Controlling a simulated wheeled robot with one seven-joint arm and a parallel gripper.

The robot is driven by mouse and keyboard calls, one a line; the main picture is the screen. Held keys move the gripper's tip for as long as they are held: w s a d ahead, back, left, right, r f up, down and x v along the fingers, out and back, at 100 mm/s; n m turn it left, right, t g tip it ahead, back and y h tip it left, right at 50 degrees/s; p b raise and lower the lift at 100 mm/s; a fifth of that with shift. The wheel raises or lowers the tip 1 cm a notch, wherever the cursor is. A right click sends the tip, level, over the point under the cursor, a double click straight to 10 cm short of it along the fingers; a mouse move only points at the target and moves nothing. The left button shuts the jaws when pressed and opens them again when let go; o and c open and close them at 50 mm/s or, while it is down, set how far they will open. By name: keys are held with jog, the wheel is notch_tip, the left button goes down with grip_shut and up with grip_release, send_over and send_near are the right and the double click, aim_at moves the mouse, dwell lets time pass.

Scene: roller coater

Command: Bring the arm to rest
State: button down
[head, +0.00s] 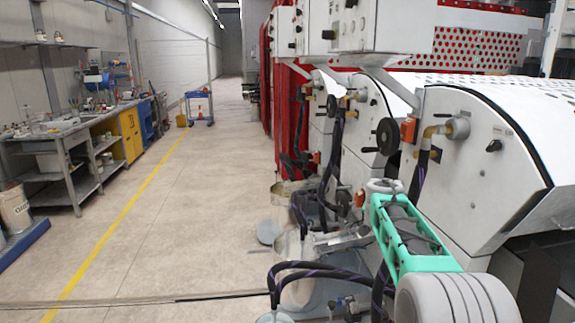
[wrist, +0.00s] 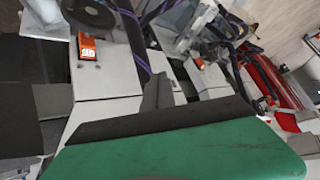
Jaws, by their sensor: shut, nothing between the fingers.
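My arm (head: 408,235) shows at the lower right of the head view, with its green frame and white rounded links. It reaches out in front of the white machine, close to its hoses and side housings. In the wrist view, the green and black body of my gripper (wrist: 158,95) fills the lower part. A dark narrow piece stands up from its edge, and the fingers are shut with nothing held. In the head view I cannot clearly pick out the fingertips.
The white coating machine (head: 470,170) stands at right, with black handwheels, dark hoses and red panels (head: 480,45). An orange-red switch (wrist: 88,47) shows in the wrist view. A workbench (head: 75,150) lines the left wall. A blue cart (head: 199,107) stands farther back. The aisle floor (head: 190,215) is clear.

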jog(key=s+a+f+n+g+y, duration=0.1)
jog(key=s+a+f+n+g, duration=0.15)
jog(key=s+f, duration=0.4)
jog(key=s+a+f+n+g+y, duration=0.1)
jog(key=s+a+f+n+g, duration=0.15)
jog(key=s, duration=0.75)
jog(key=s+a+f+n+g+y, duration=0.1)
jog(key=s+a+f+n+g, duration=0.1)
jog(key=s+a+f, duration=0.35)
jog(key=s+a+p, duration=0.2)
jog(key=s+a, duration=0.1)
jog(key=s, duration=1.6)
notch_tip(320, 180, up, 6)
jog(key=n+t, duration=0.1)
jog(key=t, duration=0.1)
jog(key=shift+w+a+y, duration=0.3)
jog(key=shift+w+a, duration=0.1)
jog(key=shift+w, duration=0.05)
